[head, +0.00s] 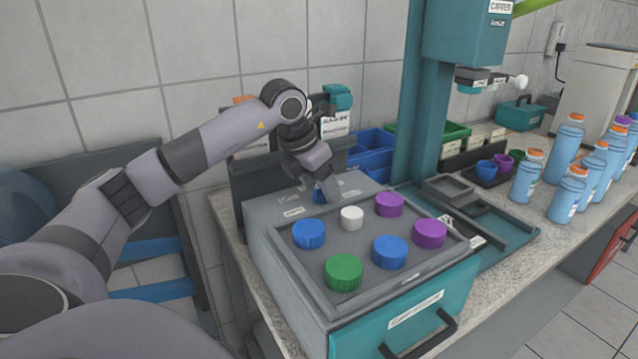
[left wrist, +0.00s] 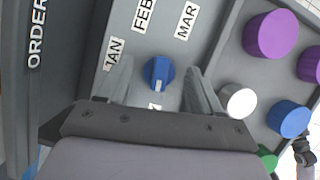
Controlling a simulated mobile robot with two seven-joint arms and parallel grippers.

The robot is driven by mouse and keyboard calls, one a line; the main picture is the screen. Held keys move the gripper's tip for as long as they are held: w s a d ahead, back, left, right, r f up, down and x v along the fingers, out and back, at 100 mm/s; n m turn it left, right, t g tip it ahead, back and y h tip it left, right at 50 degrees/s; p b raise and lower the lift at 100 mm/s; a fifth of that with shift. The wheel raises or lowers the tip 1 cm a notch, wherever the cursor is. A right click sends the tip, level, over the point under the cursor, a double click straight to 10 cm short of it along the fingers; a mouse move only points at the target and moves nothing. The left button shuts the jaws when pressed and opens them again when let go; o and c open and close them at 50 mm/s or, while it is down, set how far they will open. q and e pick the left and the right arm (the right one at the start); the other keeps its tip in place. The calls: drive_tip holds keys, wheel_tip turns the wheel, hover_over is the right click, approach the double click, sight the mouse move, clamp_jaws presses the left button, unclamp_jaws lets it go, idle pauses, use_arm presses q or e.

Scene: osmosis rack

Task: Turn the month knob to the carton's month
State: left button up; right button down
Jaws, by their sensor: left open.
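The month knob (left wrist: 158,73) is blue with a white mark on its face, in the left wrist view. Paper labels JAN (left wrist: 113,53), FEB (left wrist: 144,15) and MAR (left wrist: 187,20) stand around it; another label below it is mostly hidden. I cannot tell for sure which label the mark faces. My left gripper (left wrist: 160,84) is open, with a finger on each side of the knob and gaps visible. In the head view the gripper (head: 328,188) points down at the back of the grey box, partly hiding the blue knob (head: 318,195). I cannot make out the carton or its month.
The box's sunken top (head: 352,245) holds several blue, purple, green and white caps close by. A teal drawer front (head: 405,315) faces forward. A teal post (head: 408,120) rises to the right. Blue bottles with orange caps (head: 565,150) stand farther right on the counter.

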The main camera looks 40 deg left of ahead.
use_arm(q)
drive_tip(key=c, duration=1)
drive_tip(key=shift+c, duration=0.2)
drive_tip(key=shift+a+m, duration=0.1)
drive_tip(key=shift+m, duration=0.3)
drive_tip(key=m+h+p, duration=0.1)
drive_tip(key=m, duration=0.1)
drive_tip(key=m+h+p, duration=0.1)
drive_tip(key=m, duration=0.1)
drive_tip(key=shift+w+a+r+m+g+p, duration=0.1)
drive_tip(key=shift+r+m+g+p, duration=0.1)
drive_tip(key=shift+m+g+p, duration=0.15)
drive_tip(key=m+g+h+p, duration=0.1)
drive_tip(key=m, duration=0.3)
drive_tip(key=shift+w+f+p, duration=0.1)
drive_tip(key=shift+p, duration=0.3)
drive_tip(key=shift+a+m, duration=0.1)
drive_tip(key=shift+m, duration=0.15)
drive_tip(key=o, duration=1)
drive_tip(key=shift+o, duration=0.2)
